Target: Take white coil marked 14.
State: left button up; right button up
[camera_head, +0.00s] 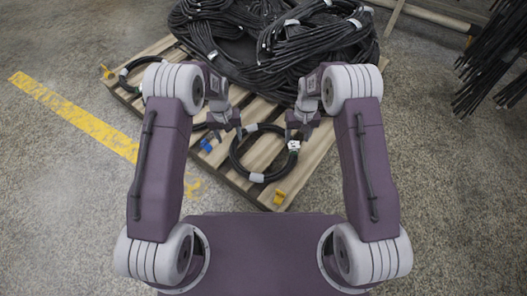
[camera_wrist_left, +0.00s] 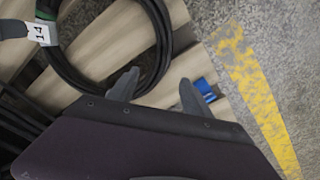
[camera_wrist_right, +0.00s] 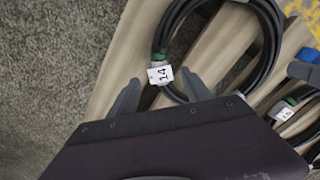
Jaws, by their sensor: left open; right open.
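A round coil of black hose (camera_head: 233,152) lies on the front of the wooden pallet. It has white wraps and a white tag (camera_wrist_right: 160,75) reading 14 beside a green band. The tag also shows in the left wrist view (camera_wrist_left: 39,33). My right gripper (camera_head: 298,131) is open at the coil's right side; in the right wrist view the tag appears between its fingertips (camera_wrist_right: 162,92). My left gripper (camera_head: 228,135) is open at the coil's left side; in the left wrist view its fingertips (camera_wrist_left: 158,92) are near the hose. Both grippers look empty; contact cannot be told.
A large heap of black hoses (camera_head: 275,70) covers the back of the pallet (camera_head: 265,150). Another tagged hose (camera_wrist_right: 283,112) lies close by. Blue (camera_head: 206,145) and yellow (camera_head: 279,197) pieces sit at the pallet's edge. Hoses (camera_head: 492,60) hang at far right.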

aim_at(294, 149)
pick_arm(q)
jog(key=f, duration=0.9)
jog(key=shift+d, duration=0.2)
pick_arm(e)
jog(key=f, duration=0.9)
jog(key=shift+a, duration=0.2)
pick_arm(q)
grip_shut()
pick_arm(e)
grip_shut()
pick_arm(q)
jog(key=shift+r, duration=0.1)
